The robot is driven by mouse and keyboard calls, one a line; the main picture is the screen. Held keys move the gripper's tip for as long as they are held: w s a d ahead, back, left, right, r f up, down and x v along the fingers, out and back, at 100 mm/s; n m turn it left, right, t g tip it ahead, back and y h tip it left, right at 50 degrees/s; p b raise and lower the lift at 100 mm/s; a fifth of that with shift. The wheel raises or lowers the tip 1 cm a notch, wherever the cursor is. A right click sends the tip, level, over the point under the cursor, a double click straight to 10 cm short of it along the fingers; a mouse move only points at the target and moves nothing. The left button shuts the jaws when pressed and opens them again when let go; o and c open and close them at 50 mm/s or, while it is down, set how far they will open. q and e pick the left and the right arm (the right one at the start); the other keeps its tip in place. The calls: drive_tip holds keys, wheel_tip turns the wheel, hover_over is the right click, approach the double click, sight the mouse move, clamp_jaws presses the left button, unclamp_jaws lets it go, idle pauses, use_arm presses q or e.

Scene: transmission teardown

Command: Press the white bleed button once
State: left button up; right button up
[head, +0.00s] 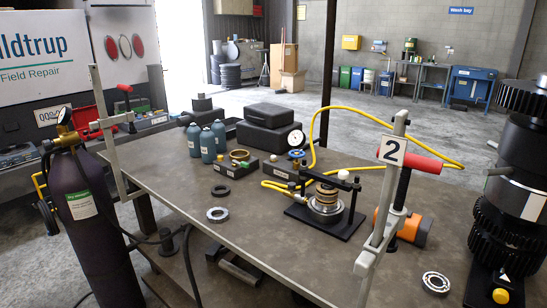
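A second small pale spot (273,158) shows on top of a low black box (262,168). Both are too small for me to tell which is the white bleed button. A round white-faced gauge (296,138) stands above another black block (284,172) where yellow hoses join. The fixture holds a stack of brown and metal rings (326,197). Neither of my grippers is in the head view.
The grey workbench (190,181) carries blue-grey bottles (208,143), black cases (268,127) and loose rings (217,214). A gear stack (510,180) stands far right. The left-front benchtop is mostly clear.

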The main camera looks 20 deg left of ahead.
use_arm(q)
clamp_jaws()
idle(1.4)
